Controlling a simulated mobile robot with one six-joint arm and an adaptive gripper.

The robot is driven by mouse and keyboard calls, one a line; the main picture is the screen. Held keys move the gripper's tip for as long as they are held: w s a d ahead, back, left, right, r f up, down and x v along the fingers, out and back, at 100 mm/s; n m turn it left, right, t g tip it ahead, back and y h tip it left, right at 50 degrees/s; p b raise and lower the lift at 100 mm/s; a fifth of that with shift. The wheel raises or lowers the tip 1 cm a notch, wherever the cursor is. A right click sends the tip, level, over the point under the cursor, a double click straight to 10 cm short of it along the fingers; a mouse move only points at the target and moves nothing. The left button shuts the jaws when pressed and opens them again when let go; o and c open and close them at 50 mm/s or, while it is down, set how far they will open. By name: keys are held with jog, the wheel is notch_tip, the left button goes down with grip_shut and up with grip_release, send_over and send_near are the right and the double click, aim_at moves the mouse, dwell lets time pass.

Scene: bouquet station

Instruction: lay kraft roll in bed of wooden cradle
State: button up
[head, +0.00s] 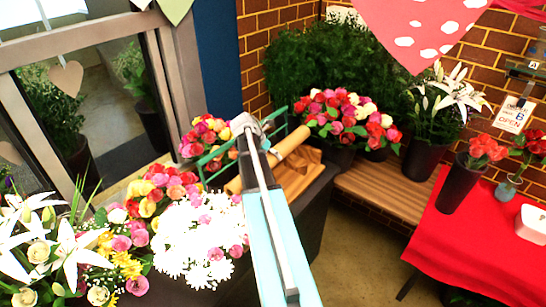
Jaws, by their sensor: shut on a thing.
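The kraft roll (291,143) is a tan cylinder, slanting up to the right in the head view. The wooden cradle (298,177) is the light brown wooden piece just below the roll, on a dark counter. The roll shows over the cradle's upper edge. I cannot tell whether it touches the cradle or hangs a little above it. My arm covers the cradle's left middle part.
A green wire rack (214,157) with roses stands left of the cradle. White daisies (190,238) and lilies (70,250) crowd the near left. More roses (345,117) stand behind. A wooden bench (385,190) and red-covered table (470,240) are on the right.

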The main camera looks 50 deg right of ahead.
jog(key=shift+f+b, duration=5.85)
jog(key=shift+f, duration=0.05)
jog(key=o, duration=1.1)
jog(key=shift+r, duration=0.1)
